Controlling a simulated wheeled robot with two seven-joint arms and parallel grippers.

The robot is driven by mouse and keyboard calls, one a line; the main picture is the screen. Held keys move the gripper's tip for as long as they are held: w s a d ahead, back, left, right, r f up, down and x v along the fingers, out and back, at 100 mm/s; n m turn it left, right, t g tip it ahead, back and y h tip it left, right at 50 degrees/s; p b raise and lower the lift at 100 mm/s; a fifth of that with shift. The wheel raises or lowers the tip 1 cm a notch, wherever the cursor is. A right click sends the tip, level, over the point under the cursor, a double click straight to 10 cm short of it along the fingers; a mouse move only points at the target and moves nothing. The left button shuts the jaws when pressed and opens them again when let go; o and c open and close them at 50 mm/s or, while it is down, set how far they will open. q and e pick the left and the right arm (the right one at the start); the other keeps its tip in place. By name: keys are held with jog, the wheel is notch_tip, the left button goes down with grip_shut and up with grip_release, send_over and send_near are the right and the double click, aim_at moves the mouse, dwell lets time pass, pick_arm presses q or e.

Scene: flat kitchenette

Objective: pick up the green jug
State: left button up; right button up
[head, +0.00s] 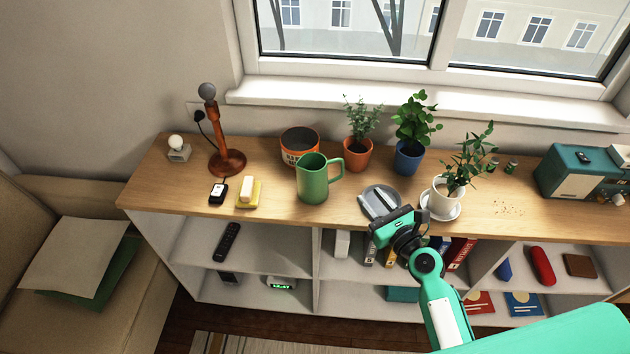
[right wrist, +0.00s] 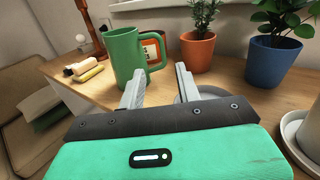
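The green jug (head: 312,180) stands upright on the wooden shelf top, its handle on the right side. In the right wrist view the jug (right wrist: 123,52) is ahead and left of centre, its lower part close behind the left finger in the picture. My right gripper (head: 377,203) is to the right of the jug, above a grey dish. Its two fingers (right wrist: 158,82) are apart, with nothing between them, and do not appear to touch the jug. My left gripper is not in view.
An orange-banded dark pot (head: 299,146) stands behind the jug, with a terracotta plant pot (head: 357,158) behind its handle. A blue pot (head: 408,160) and white pot (head: 441,200) stand further right. A yellow sponge (head: 249,197) lies left. The grey dish (head: 368,191) is under my fingers.

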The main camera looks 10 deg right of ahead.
jog(key=p, duration=0.1)
send_near(344, 164)
jog(key=x, duration=0.4)
jog(key=shift+w+a, duration=0.1)
jog(key=shift+w, duration=0.25)
jog(key=p+x, duration=0.1)
jog(key=x, duration=0.3)
jog(key=shift+w+f, duration=0.2)
jog(key=shift+r, duration=0.15)
grip_shut()
